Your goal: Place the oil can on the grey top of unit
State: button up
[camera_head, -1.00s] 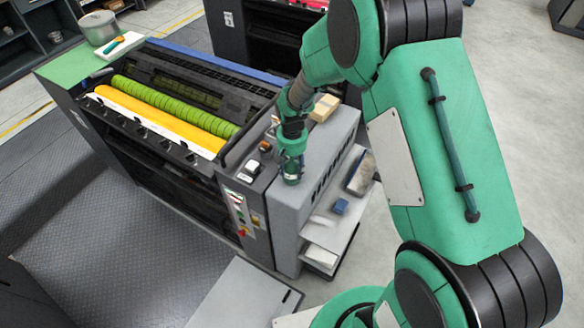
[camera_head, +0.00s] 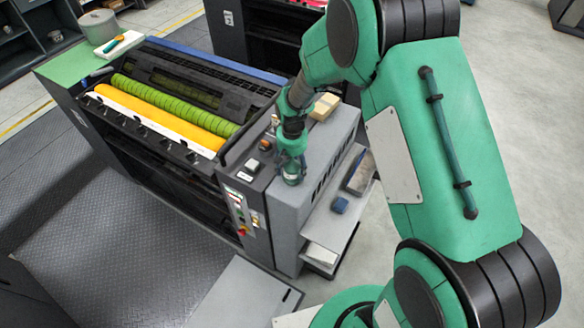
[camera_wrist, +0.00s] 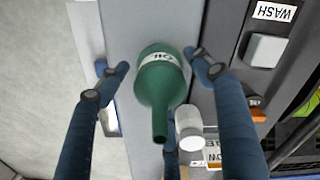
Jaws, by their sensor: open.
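The oil can (camera_wrist: 159,80) is dark green with a white label and a narrow spout that points down the wrist picture. It is over the grey top (camera_wrist: 135,20) of the unit, which also shows in the head view (camera_head: 322,150). My gripper (camera_wrist: 157,64) is open. Its two blue fingers lie either side of the can, with a visible gap at least on the left. A third finger shows partly below the spout. In the head view my gripper (camera_head: 291,172) is small above the grey top, and I cannot clearly separate the can from it.
A white-capped bottle (camera_wrist: 190,128) stands close beside the spout in the wrist view. A tan block (camera_head: 325,106) lies farther back on the grey top. A control panel with buttons (camera_head: 240,212) is at the left; a lower shelf with a blue item (camera_head: 340,204) is at the right.

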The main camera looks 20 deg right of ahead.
notch_tip(320, 180, up, 12)
jog(key=shift+r, duration=0.15)
dwell(0.6)
dwell(0.5)
jog(key=shift+r, duration=0.25)
jog(key=s+d+r+t, duration=0.1)
jog(key=s+r+t, duration=0.1)
jog(key=s+r, duration=0.9)
jog(key=s+d+r+t, duration=0.2)
jog(key=s+r, duration=0.6)
jog(key=r, duration=0.5)
jog(key=s+r+t, duration=0.1)
jog(key=s+r, duration=0.1)
jog(key=s, duration=0.9)
jog(key=shift+d+t, duration=0.25)
jog(key=shift+t, duration=0.05)
jog(key=shift+b, duration=0.3)
notch_tip(320, 180, down, 14)
jog(key=b, duration=1.4)
jog(key=shift+f+b, duration=0.25)
jog(key=shift+b, duration=0.05)
